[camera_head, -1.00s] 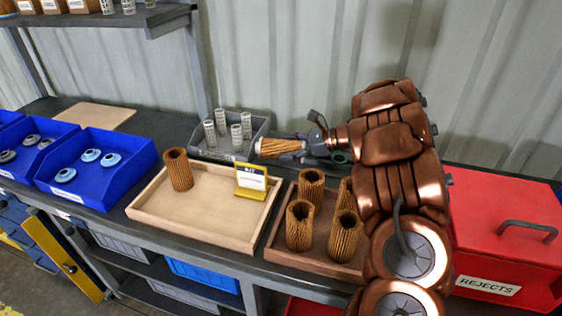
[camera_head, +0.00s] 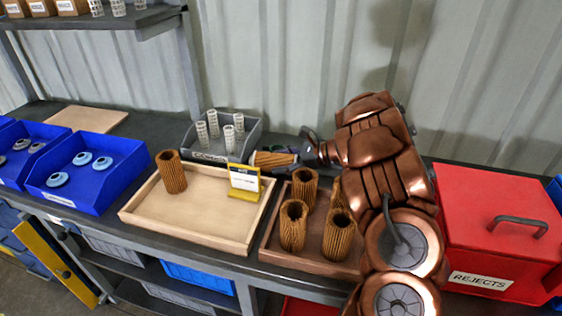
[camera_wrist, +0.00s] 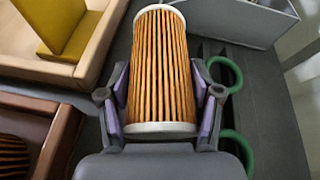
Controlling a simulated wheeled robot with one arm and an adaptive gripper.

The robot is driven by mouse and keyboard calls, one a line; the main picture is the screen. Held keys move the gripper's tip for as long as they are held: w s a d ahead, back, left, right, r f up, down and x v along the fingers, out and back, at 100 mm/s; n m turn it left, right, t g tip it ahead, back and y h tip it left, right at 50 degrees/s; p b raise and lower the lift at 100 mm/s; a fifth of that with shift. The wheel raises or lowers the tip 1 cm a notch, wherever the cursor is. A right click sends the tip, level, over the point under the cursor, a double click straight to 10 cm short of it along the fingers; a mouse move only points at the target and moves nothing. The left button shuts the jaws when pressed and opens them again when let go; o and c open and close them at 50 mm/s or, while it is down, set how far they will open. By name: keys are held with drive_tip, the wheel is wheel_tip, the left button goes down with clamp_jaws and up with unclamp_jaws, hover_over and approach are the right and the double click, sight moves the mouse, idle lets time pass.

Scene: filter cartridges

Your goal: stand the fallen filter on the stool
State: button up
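The fallen filter, an orange pleated cylinder with pale end caps, lies on its side between the fingers of my gripper. It shows small in the head view (camera_head: 271,159) and large in the wrist view (camera_wrist: 162,65). My gripper (camera_wrist: 163,100) is shut on it, with a purple-padded finger along each side. In the head view my gripper (camera_head: 300,157) is at the back of the bench, right of the grey bin. The filter's height above the bench is hard to tell. No stool is recognisable in either view.
The kit tray (camera_head: 140,213) holds one brown filter and a yellow sign (camera_head: 244,183). A brown tray (camera_head: 275,248) holds several filters. A grey bin (camera_head: 252,142) with white cartridges stands behind. Green rings (camera_wrist: 225,74) lie beside my gripper. A red rejects box (camera_head: 490,225) stands right.

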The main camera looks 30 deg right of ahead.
drive_tip(key=o, duration=0.4)
drive_tip(key=shift+r, duration=0.15)
drive_tip(key=v, duration=1.2)
drive_tip(key=shift+d+b, duration=0.1)
drive_tip(key=shift+b, duration=0.3)
drive_tip(key=shift+r, duration=0.1)
